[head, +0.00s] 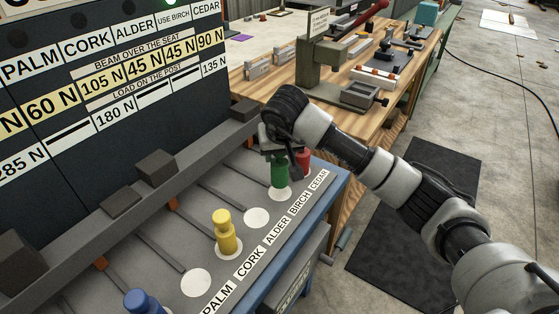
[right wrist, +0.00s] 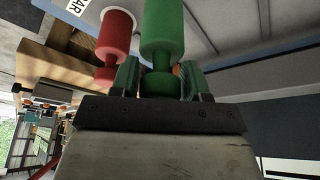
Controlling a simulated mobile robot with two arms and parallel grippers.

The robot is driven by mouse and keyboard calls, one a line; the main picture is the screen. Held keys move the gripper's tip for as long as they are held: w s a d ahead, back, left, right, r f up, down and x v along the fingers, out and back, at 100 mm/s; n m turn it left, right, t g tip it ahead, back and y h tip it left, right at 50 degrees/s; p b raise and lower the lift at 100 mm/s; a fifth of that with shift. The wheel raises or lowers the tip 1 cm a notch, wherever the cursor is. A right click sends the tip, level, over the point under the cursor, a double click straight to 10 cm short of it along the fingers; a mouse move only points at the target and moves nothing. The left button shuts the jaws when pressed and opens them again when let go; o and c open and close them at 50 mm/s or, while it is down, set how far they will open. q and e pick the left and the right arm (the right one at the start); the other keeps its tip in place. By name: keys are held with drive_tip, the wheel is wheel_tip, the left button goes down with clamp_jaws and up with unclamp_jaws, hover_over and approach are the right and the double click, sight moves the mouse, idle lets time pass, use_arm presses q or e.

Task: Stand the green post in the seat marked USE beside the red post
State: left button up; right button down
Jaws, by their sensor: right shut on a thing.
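The green post (head: 279,172) is upright in my right gripper (head: 281,150), over the white round seat (head: 281,195) in line with the BIRCH label. I cannot tell whether its foot touches the seat. In the right wrist view the green post (right wrist: 162,35) stands between the fingers of the gripper (right wrist: 162,82). The red post (head: 304,161) stands just right of it, at CEDAR, partly hidden by the gripper; it also shows in the wrist view (right wrist: 116,38). The board (head: 120,90) reads USE BIRCH. My left gripper is out of view.
A yellow post (head: 228,234) stands at CORK and a blue post (head: 143,302) at the lower left. The ALDER seat (head: 257,218) and PALM seat (head: 195,283) are empty. A dark beam (head: 70,239) with blocks runs behind the seats. A wooden bench (head: 300,88) stands behind.

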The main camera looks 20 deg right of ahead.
sight(279, 162)
drive_tip(key=shift+f, duration=1.55)
drive_tip(key=shift+f, duration=0.1)
drive_tip(key=c, duration=0.5)
unclamp_jaws()
drive_tip(key=shift+s+f, duration=0.1)
drive_tip(key=shift+c, duration=0.2)
drive_tip(key=shift+r+p, duration=0.25)
drive_tip(key=shift+p, duration=0.05)
drive_tip(key=v, duration=1.1)
drive_tip(key=shift+r+b, duration=0.4)
drive_tip(key=shift+s, duration=0.1)
